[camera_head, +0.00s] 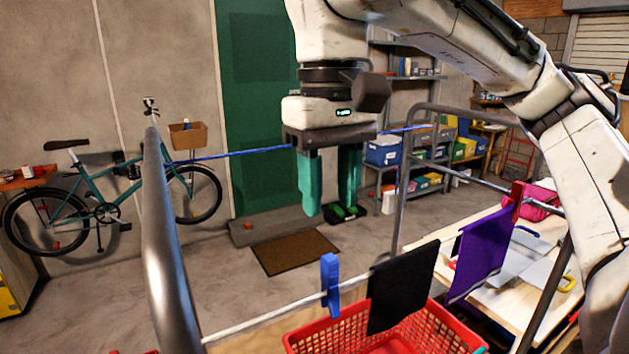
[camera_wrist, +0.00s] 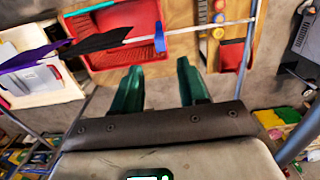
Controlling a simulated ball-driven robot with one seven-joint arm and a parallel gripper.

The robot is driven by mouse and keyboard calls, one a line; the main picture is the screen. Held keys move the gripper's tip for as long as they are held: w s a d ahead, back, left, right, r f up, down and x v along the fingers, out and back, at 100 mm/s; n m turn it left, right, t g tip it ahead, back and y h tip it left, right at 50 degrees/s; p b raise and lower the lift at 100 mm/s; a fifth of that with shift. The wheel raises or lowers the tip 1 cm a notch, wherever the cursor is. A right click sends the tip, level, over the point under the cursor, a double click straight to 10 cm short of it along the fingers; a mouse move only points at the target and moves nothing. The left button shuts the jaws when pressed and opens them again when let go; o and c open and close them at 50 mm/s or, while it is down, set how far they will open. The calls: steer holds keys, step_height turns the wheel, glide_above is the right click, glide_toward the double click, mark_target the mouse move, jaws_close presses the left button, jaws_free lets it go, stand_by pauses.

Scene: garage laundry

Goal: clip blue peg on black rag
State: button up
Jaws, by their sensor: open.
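The blue peg (camera_head: 330,284) is clipped upright on the near white line, just left of the black rag and apart from it. The black rag (camera_head: 401,288) hangs over the same line. In the wrist view the blue peg (camera_wrist: 159,38) and the black rag (camera_wrist: 100,40) show beyond the fingers. My gripper (camera_head: 329,207) has green fingers that are open and empty. It is above and behind the line in the head view. In the wrist view my gripper (camera_wrist: 161,75) has its fingertips apart, with the peg ahead of the gap between them.
A purple rag (camera_head: 480,252) with a red peg (camera_head: 517,200) hangs to the right. A red basket (camera_head: 300,342) stands below the line. A grey metal post (camera_head: 165,240) rises at left, and a blue line (camera_head: 240,152) runs behind. A wooden table (camera_head: 515,290) stands at right.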

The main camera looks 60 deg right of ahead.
mark_target(330, 257)
step_height(330, 257, down, 6)
steer(key=b, duration=0.5)
steer(key=shift+s+a+f+b, duration=0.1)
steer(key=shift+f+b, duration=0.6)
steer(key=shift+f, duration=0.5)
steer(key=shift+s+f+b, duration=0.1)
steer(key=shift+f+b, duration=0.55)
steer(key=shift+f, duration=0.5)
jaws_close()
steer(key=shift+r, duration=0.2)
steer(key=shift+r+p, duration=2.6)
steer(key=shift+p, duration=0.2)
steer(key=s+d+r, duration=0.5)
steer(key=d, duration=0.3)
steer(key=shift+s, duration=0.35)
